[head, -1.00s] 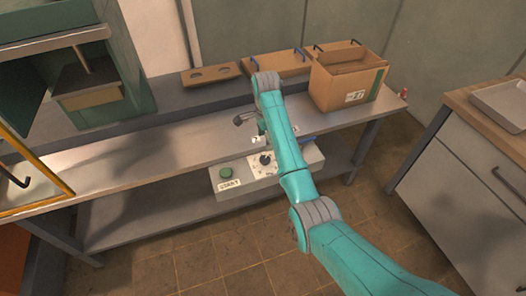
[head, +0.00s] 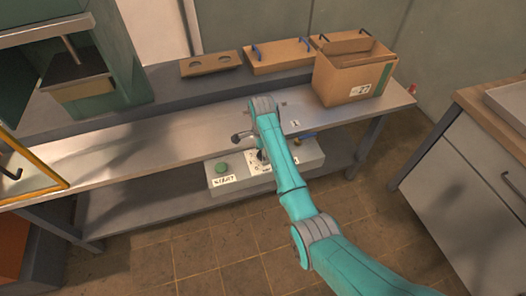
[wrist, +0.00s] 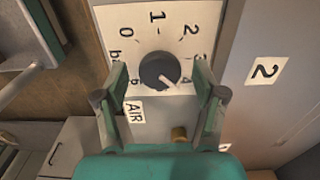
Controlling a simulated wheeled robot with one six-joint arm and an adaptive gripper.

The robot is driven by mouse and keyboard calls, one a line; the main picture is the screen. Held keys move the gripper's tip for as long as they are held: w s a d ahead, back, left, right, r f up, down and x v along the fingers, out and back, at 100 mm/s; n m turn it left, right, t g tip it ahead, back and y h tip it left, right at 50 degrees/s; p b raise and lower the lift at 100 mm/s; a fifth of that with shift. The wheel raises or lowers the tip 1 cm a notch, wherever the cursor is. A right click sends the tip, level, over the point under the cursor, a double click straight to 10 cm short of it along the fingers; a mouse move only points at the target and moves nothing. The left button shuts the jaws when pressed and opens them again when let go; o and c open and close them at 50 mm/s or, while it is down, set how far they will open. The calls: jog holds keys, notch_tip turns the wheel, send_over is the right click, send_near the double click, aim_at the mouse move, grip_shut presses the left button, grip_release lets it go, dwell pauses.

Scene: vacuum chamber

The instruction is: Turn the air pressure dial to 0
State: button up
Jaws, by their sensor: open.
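The air pressure dial (wrist: 157,71) is a dark round knob on a white plate with numbers around it. Its white pointer line points to the lower right, away from the 0 at the upper left. My gripper (wrist: 160,76) is open, with one green finger on each side of the knob in the wrist view. I cannot tell whether the fingers touch it. In the head view my arm hides most of the dial on the grey control box (head: 306,157).
A green button (head: 222,168) with a START label is left of the dial on the box. The box sits below the metal bench (head: 130,150). A cardboard box (head: 345,80) and brown trays (head: 280,58) stand on the bench. A cabinet (head: 470,160) is at right.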

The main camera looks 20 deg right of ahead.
jog(key=c, duration=1.1)
jog(key=shift+c, duration=0.2)
jog(key=shift+n, duration=0.3)
